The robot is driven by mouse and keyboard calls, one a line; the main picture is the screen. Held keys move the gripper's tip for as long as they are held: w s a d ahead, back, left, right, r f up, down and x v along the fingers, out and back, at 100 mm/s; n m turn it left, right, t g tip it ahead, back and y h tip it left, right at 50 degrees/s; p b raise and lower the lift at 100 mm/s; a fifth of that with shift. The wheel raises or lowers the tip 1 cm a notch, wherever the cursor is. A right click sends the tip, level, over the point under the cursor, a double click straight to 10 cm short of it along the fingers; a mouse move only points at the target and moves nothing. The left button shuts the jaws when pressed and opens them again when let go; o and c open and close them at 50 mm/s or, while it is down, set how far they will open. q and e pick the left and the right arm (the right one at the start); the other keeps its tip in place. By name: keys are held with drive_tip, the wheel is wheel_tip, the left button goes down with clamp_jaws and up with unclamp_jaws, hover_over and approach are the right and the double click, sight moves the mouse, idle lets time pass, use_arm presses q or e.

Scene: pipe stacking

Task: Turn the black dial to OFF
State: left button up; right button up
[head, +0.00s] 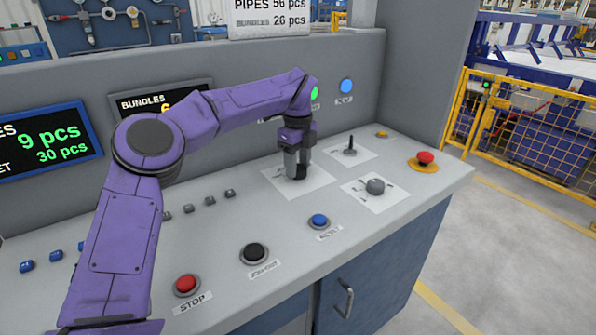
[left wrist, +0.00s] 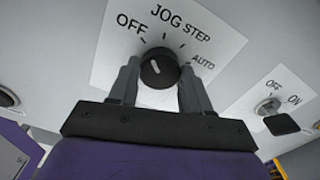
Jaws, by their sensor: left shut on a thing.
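The black dial (left wrist: 159,68) shows in the left wrist view on a white label plate marked OFF, JOG, STEP and AUTO. A short white mark on the dial's face points toward the upper left, roughly toward the OFF side; its exact setting is hard to tell. My left gripper (left wrist: 160,76) is shut on the dial, with one finger on each side of it. In the head view my left gripper (head: 297,162) points down onto the panel, and the fingers mostly hide the dial. My right gripper is not in view.
On the sloped console are a grey knob (head: 375,186), a small lever (head: 350,150), a red mushroom button (head: 425,158), and blue (head: 319,220), black (head: 255,252) and red (head: 186,284) buttons. An OFF/ON switch (left wrist: 270,106) sits to the right in the left wrist view.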

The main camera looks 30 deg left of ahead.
use_arm(q)
drive_tip(key=shift+n+b, duration=0.7)
drive_tip(key=shift+n, duration=0.3)
drive_tip(key=o, duration=1.1)
drive_tip(key=shift+c, duration=0.2)
wheel_tip(320, 180, up, 10)
drive_tip(key=p, duration=0.2)
drive_tip(key=shift+r+p, duration=0.25)
drive_tip(key=shift+p, duration=0.15)
